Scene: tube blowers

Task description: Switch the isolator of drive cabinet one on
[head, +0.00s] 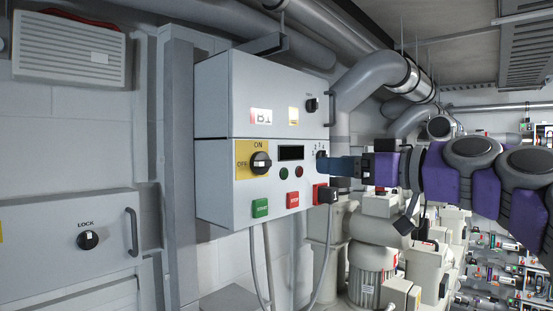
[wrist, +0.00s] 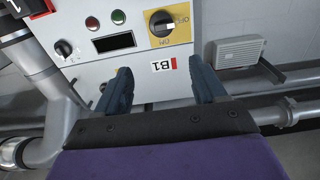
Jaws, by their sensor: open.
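The drive cabinet (head: 215,200) is a grey box on the wall with a B1 label (head: 261,116). Its isolator is a black rotary knob (head: 261,162) on a yellow plate (head: 243,147) marked ON at the top and OFF at the left. The knob's handle appears to lie towards OFF. The wrist view shows the cabinet upside down, with the knob (wrist: 162,22) beyond the fingers. My gripper (wrist: 162,86) is open and empty, its blue fingers apart with the B1 label seen between them. In the head view my gripper (head: 340,167) is right of the knob, apart from it.
The panel also has a numbered selector (head: 321,160), a dark display (head: 291,153), a green button (head: 260,208) and a red button (head: 292,200). A LOCK knob (head: 88,240) is on another cabinet at the left. A thick pipe (head: 365,80) and a motor (head: 372,275) stand at the right.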

